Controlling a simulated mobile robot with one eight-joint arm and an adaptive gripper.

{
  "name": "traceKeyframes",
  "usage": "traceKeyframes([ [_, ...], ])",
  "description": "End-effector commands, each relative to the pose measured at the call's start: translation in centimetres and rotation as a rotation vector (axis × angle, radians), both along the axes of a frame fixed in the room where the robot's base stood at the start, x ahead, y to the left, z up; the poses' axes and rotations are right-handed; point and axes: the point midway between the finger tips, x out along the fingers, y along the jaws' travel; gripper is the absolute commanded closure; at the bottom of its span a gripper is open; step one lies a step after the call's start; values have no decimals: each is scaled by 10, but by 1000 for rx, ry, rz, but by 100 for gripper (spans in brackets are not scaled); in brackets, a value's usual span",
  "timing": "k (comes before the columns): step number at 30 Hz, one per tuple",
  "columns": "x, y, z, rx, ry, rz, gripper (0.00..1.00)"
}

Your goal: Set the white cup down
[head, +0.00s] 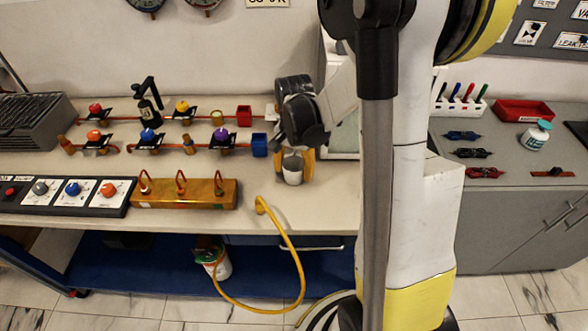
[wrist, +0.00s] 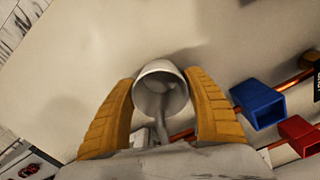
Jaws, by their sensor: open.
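The white cup (head: 293,171) stands upright on the beige workbench (head: 330,205), right of the brass block. My gripper (head: 295,161) reaches down over it with one orange finger on each side. In the wrist view the cup (wrist: 149,96) sits between the fingers of my gripper (wrist: 160,85), its round mouth showing. The fingers are open around the cup. Any gap between cup and fingers is too small to tell. The cup's base looks to be on the bench top, but contact is hard to see.
A blue open box (head: 259,145) and a red one (head: 244,116) stand close left of my gripper; they also show in the wrist view. The brass block (head: 200,193) with copper hooks and a yellow hose (head: 293,250) lie nearer the front. Bench right of the cup is mostly clear.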

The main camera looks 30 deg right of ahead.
Motion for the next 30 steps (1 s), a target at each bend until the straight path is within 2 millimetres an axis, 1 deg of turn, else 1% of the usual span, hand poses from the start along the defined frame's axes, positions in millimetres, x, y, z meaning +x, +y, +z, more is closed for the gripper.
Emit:
traceKeyframes([
  [9,0,0,1,0,0,0,32],
  [11,0,0,4,0,0,0,32],
  [13,0,0,12,0,0,0,32],
  [17,0,0,38,0,0,0,32],
  [21,0,0,72,0,0,0,32],
  [24,0,0,93,0,0,0,32],
  [27,0,0,109,0,0,0,32],
  [30,0,0,119,0,0,0,32],
])
